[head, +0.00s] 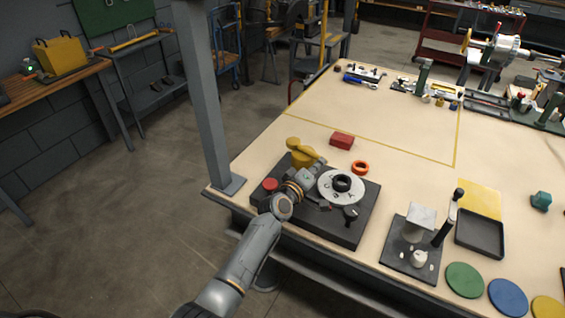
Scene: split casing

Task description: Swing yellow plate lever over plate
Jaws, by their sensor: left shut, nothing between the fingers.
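The yellow lever (294,142) stands at the back left of a dark fixture base (330,230). My left gripper (312,172) is shut and empty, just in front of the lever and left of the plate. Whether its fingertips touch the lever cannot be told. My right gripper is not in view.
A red button (270,184) sits on the base's left, and a black knob (350,213) on its front right. A red block (342,141) and an orange ring (360,168) lie behind. A grey post (205,110) rises at the left. A small press (414,240) stands right.

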